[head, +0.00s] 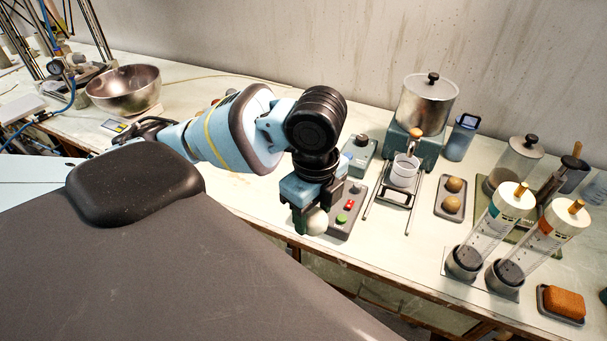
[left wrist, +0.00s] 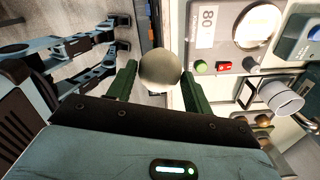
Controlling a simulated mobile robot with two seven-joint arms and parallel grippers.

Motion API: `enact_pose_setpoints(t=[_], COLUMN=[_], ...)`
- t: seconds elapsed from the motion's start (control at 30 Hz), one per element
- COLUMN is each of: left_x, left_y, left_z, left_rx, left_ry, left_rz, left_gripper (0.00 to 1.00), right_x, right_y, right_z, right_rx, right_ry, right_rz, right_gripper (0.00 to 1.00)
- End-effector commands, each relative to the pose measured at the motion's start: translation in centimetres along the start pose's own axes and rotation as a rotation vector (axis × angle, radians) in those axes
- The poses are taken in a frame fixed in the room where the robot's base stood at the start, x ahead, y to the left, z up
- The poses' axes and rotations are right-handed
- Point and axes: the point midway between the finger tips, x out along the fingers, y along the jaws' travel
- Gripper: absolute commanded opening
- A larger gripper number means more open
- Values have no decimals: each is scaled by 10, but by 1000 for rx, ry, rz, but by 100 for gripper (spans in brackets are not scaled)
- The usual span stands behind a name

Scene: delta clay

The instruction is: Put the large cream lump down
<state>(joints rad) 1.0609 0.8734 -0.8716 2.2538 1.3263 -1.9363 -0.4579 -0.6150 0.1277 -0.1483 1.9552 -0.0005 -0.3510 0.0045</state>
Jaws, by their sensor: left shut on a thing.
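The large cream lump (head: 316,221) is a smooth, rounded pale ball at the tip of my left gripper (head: 305,222) in the head view. In the left wrist view the lump (left wrist: 160,69) sits between the two green fingers of my left gripper (left wrist: 158,80), which are shut on it. The gripper points down at the front edge of the bench, beside a grey control box (head: 345,212) with red and green buttons. The lump's far side is hidden. My right gripper is not in view.
Behind the control box stand a wire rack with a white cup (head: 404,170) and a metal pot (head: 426,102). A small tray (head: 450,208) holds two brown lumps. Tilted clear cylinders (head: 491,232) and a sponge (head: 563,302) are at right. A steel bowl (head: 124,90) stands at left.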

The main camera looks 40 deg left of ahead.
Motion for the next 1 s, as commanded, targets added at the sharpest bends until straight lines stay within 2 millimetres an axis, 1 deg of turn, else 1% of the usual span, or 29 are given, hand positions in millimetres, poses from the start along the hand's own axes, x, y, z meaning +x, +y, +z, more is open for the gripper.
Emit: enact_pose_setpoints(t=[0.17,0.5,0.7,0.83,1.0], left_x=[4,17,25,28,31], left_y=[-8,-25,-34,-38,-41], left_z=[-4,-12,-15,-17,-18], left_rx=[-274,-952,-1323,-1500,-1622], left_ry=[2,3,1,2,0], left_rz=[1,3,1,0,-2], left_gripper=[21,21,21,21,21], right_x=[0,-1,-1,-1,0], right_y=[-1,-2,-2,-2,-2], right_z=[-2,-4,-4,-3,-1], right_rx=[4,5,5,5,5], right_ry=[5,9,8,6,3], right_rz=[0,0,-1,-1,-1], right_gripper=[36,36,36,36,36])
